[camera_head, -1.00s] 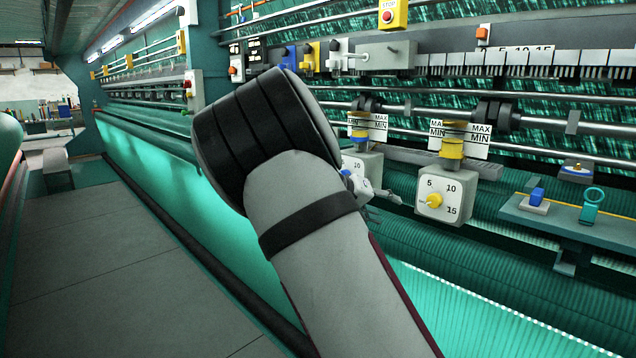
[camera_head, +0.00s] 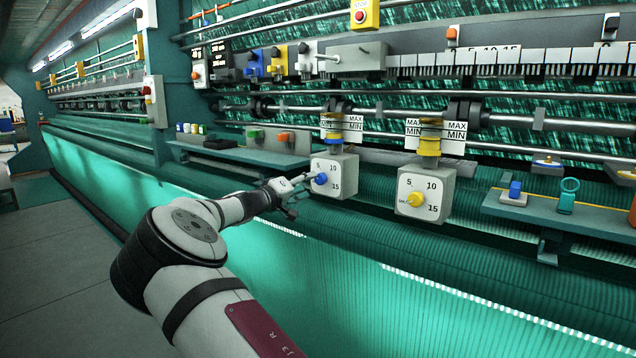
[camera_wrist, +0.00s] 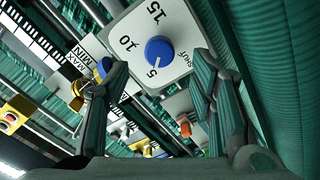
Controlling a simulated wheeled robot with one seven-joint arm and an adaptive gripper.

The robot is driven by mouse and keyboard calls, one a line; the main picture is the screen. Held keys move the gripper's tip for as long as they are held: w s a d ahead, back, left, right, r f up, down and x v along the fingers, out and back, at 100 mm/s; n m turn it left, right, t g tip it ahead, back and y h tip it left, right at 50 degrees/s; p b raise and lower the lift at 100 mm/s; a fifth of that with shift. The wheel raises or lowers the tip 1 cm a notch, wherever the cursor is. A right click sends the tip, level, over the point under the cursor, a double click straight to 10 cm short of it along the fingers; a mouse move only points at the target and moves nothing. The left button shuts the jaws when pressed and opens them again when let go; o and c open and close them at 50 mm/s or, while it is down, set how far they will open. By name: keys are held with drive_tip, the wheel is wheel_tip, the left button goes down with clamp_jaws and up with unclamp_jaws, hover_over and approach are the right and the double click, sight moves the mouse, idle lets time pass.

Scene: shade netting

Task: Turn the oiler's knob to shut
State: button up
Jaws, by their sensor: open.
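The round blue knob (camera_wrist: 160,50) has a white mark that points near the 5. The knob (camera_head: 321,179) also shows in the head view. My gripper (camera_head: 292,191) is just left of this knob. In the wrist view my gripper (camera_wrist: 158,66) is open and empty, with the knob ahead between its fingertips; contact cannot be told.
A second oiler (camera_head: 437,188) with a yellow knob stands close to the right. A shelf (camera_head: 560,213) with small items is further right. A ledge (camera_head: 235,152) with small coloured items lies behind my gripper. Netting fills the space below.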

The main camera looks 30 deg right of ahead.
sight(319, 180)
drive_tip(key=x, duration=0.7)
drive_tip(key=shift+s+f, duration=0.1)
drive_tip(key=c, duration=1.2)
